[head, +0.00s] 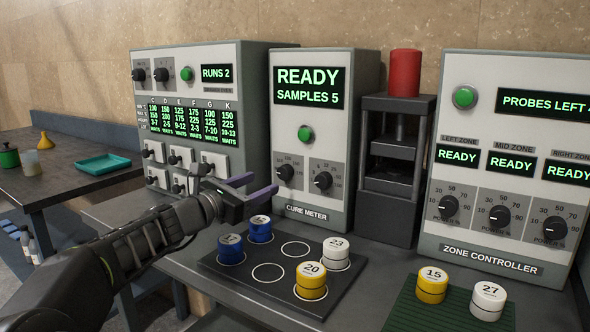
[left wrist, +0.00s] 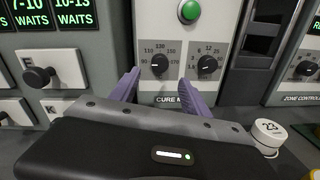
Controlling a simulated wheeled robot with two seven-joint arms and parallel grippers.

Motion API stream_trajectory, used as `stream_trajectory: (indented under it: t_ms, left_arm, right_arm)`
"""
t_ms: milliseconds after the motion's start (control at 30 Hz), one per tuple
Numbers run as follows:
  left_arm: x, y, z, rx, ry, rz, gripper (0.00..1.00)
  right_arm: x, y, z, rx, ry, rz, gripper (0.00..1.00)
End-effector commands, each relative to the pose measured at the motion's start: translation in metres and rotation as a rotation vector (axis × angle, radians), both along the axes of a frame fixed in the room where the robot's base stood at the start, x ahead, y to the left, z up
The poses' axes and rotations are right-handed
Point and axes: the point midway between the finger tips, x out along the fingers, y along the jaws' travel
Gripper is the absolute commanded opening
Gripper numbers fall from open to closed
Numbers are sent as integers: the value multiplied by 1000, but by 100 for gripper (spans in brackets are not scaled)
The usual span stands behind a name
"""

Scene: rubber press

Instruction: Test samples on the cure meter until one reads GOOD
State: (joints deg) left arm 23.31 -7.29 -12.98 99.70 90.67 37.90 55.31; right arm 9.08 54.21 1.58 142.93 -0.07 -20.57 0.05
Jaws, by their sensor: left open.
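The cure meter (head: 320,205) stands at the back centre. Its screen (head: 309,86) reads READY, SAMPLES 5, above a green button (head: 306,134) and two knobs. My left gripper (head: 262,186) is open and empty, in front of the meter's lower left; its purple fingers point at the meter's knobs in the left wrist view (left wrist: 160,80). A dark tray (head: 331,301) holds two blue samples (head: 231,255) (head: 260,233), a white sample 23 (head: 336,259) and a yellow sample 20 (head: 311,287). Two of its ringed spots are bare. My right gripper is out of view.
A yellow sample 15 (head: 432,291) and white sample 27 (head: 488,306) stand on a green ribbed mat (head: 455,318). Right of the meter is a dark press (head: 390,209) with a red cylinder (head: 405,72); then the zone controller (head: 500,213). A control cabinet (head: 215,52) stands left.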

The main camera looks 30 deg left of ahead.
Motion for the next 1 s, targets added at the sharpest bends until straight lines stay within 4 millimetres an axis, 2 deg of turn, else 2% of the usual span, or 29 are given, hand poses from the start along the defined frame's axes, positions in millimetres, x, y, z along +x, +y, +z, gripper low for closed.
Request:
stream_trajectory:
  t_ms: [467, 567, 900, 1000]
  left_arm:
    - [4, 0, 0, 1, 1, 0, 55]
    - [13, -1, 0, 1, 1, -1, 55]
    - [63, -2, -1, 1, 2, 0, 55]
    - [73, -2, 0, 0, 1, 0, 55]
  right_arm:
    - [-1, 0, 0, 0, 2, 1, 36]
    - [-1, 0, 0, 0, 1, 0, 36]
    - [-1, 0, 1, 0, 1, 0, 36]
    - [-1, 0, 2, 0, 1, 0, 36]
